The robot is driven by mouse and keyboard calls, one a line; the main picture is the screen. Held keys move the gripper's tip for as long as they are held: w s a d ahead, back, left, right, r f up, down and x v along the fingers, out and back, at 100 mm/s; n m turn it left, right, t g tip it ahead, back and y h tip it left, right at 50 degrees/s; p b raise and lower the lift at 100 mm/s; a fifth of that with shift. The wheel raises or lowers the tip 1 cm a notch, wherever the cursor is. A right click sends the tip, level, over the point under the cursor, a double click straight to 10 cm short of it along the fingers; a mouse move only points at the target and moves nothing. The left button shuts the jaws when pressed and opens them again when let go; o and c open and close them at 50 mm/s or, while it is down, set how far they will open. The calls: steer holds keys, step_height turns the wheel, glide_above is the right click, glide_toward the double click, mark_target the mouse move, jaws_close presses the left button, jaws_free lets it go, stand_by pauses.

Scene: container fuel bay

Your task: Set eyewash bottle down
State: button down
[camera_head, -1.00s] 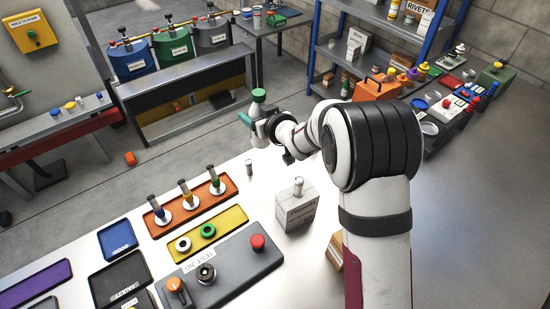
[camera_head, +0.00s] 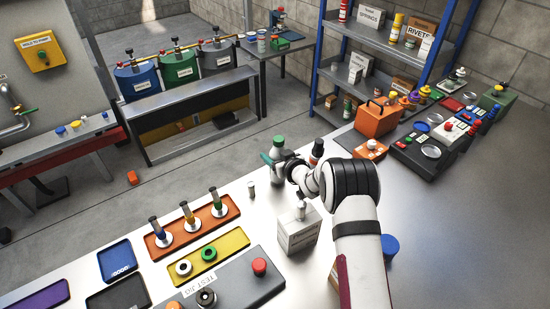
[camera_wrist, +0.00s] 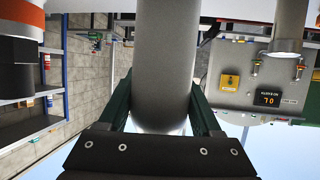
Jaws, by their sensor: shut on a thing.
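The eyewash bottle (camera_head: 278,143) is pale grey with a green cap and stands upright in my gripper (camera_head: 272,157) near the far edge of the white worktop (camera_head: 340,250). In the wrist view it is the wide grey cylinder (camera_wrist: 162,60) in the middle, with the green fingers of my gripper (camera_wrist: 162,100) shut on its two sides. The wrist picture is upside down. The bottle's base is out of that view and partly hidden in the head view, so I cannot tell whether it touches the worktop.
A white labelled box (camera_head: 299,232) and an orange tray (camera_head: 193,226) with several plungers are nearer. An orange toolbox (camera_head: 377,119) is at right.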

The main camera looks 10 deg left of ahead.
mark_target(281, 144)
steer(key=shift+f, duration=0.6)
steer(key=shift+f, duration=0.15)
steer(key=shift+c, duration=0.3)
jaws_free()
steer(key=v, duration=0.3)
steer(key=shift+s+d+r, duration=0.1)
steer(key=shift+d+r, duration=0.05)
steer(key=shift+r, duration=0.2)
step_height(281, 144, up, 7)
steer(key=shift+f, duration=0.2)
